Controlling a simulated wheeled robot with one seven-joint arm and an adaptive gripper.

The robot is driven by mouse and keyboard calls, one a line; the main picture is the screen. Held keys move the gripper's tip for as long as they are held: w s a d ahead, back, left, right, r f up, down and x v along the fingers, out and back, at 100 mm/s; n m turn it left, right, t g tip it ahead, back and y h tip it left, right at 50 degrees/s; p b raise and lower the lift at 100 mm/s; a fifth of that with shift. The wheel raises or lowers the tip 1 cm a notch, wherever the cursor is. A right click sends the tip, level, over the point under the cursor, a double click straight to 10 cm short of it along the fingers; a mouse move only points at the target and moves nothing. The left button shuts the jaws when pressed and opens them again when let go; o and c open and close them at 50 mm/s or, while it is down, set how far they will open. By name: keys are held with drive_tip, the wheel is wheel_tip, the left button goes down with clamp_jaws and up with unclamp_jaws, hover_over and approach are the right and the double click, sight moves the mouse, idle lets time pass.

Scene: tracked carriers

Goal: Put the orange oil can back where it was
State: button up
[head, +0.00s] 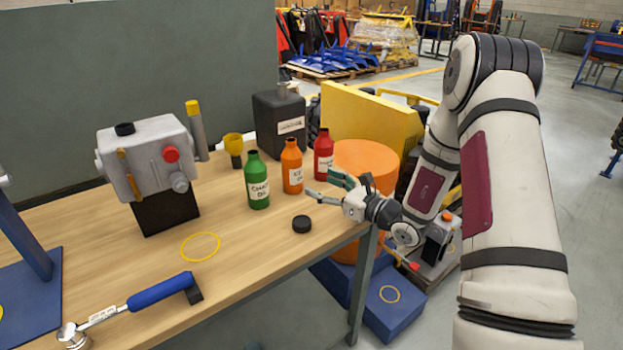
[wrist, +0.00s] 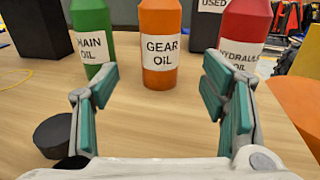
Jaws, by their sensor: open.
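The orange oil can (head: 292,168) is an upright bottle with a white label on the wooden table, between a green bottle (head: 257,182) and a red bottle (head: 323,156). In the wrist view the orange can (wrist: 160,40) reads "GEAR OIL" and stands ahead of my gripper, centred between the fingers. My gripper (head: 328,188) is open and empty over the table's right edge, apart from the can; its green-padded fingers (wrist: 160,95) spread to either side in the wrist view. The green bottle (wrist: 97,30) and the red bottle (wrist: 245,28) flank the can there.
A black cap (head: 302,224) lies near my gripper. A dark canister (head: 279,122) stands behind the bottles. A torque wrench (head: 135,306) lies in front.

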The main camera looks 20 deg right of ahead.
drive_tip(key=shift+s+d, duration=0.2)
drive_tip(key=shift+s, duration=0.15)
drive_tip(key=s+a+r+n+g+y, duration=0.6)
drive_tip(key=s+a+r+n+g, duration=0.25)
drive_tip(key=a+r+n, duration=0.35)
drive_tip(key=s+a+r+n+g+h, duration=0.25)
drive_tip(key=s+a+n+g, duration=0.4)
drive_tip(key=s, duration=0.65)
drive_tip(key=s+d+n+g+h, duration=0.1)
drive_tip(key=s+d+n+h, duration=0.25)
drive_tip(key=s, duration=0.55)
drive_tip(key=s+d+n+h, duration=0.2)
drive_tip(key=s+n+h, duration=0.3)
drive_tip(key=s, duration=0.4)
drive_tip(key=s+d+n+t+h, duration=0.2)
drive_tip(key=s+d+h, duration=0.1)
drive_tip(key=d, duration=0.3)
drive_tip(key=shift+s+d+r+n+h, duration=0.2)
drive_tip(key=shift+d+n+h, duration=0.2)
drive_tip(key=shift+h, duration=0.2)
